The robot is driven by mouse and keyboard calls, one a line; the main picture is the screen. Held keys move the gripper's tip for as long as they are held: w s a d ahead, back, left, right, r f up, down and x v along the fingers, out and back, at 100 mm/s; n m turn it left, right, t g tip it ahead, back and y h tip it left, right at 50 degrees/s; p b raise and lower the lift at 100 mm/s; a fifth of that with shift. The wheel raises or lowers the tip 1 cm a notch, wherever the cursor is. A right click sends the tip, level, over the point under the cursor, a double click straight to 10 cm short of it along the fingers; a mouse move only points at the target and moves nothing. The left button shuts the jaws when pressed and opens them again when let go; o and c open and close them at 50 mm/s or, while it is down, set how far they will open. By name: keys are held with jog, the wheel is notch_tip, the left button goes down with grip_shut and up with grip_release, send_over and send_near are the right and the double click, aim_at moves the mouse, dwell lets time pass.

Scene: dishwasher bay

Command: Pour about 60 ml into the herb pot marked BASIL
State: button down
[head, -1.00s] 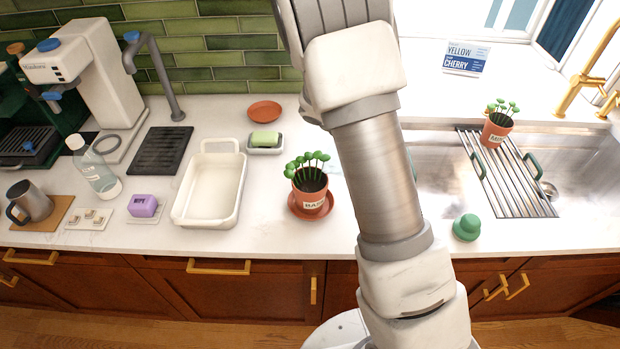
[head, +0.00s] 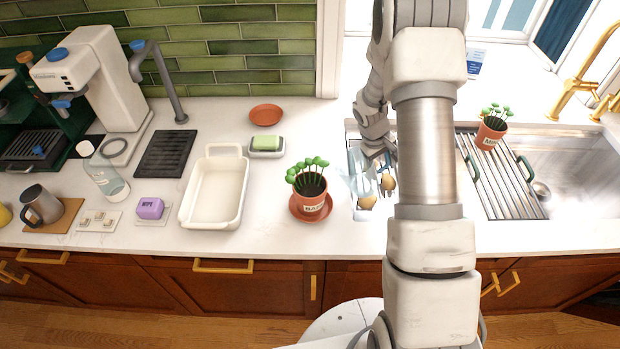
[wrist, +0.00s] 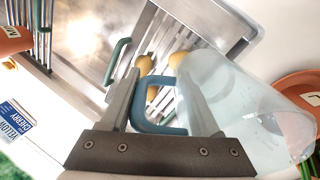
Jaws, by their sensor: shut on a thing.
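The herb pot marked BASIL (head: 312,198) is terracotta with round green sprouts and a white label. It stands upright on a terracotta saucer (head: 327,212) on the counter, left of the sink. My gripper (head: 378,150) is right of the pot, over the left part of the sink. In the wrist view my gripper (wrist: 158,112) is shut on the blue handle (wrist: 154,90) of a clear jug (wrist: 235,100). The jug also shows faintly in the head view (head: 362,165). Its liquid level and tilt are hard to tell. Part of the saucer (wrist: 292,82) shows beside it.
Another herb pot (head: 491,130) stands on the sink's drying rack (head: 498,180). Two tan-ended items (head: 367,202) show at the sink's left. A white baking dish (head: 213,195), soap dish (head: 266,152) and small saucer (head: 266,114) are left and behind the BASIL pot.

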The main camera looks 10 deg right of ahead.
jog(key=shift+d+f+y+p, duration=0.55)
jog(key=shift+f+y+p, duration=0.1)
jog(key=shift+y+p, duration=0.3)
jog(key=shift+w+d+f+g+y, duration=0.1)
jog(key=shift+d+f+g+y, duration=0.05)
jog(key=shift+f+y, duration=0.35)
jog(key=shift+d+f+g+y, duration=0.1)
jog(key=shift+f+g+y, duration=0.05)
jog(key=shift+f+y, duration=0.3)
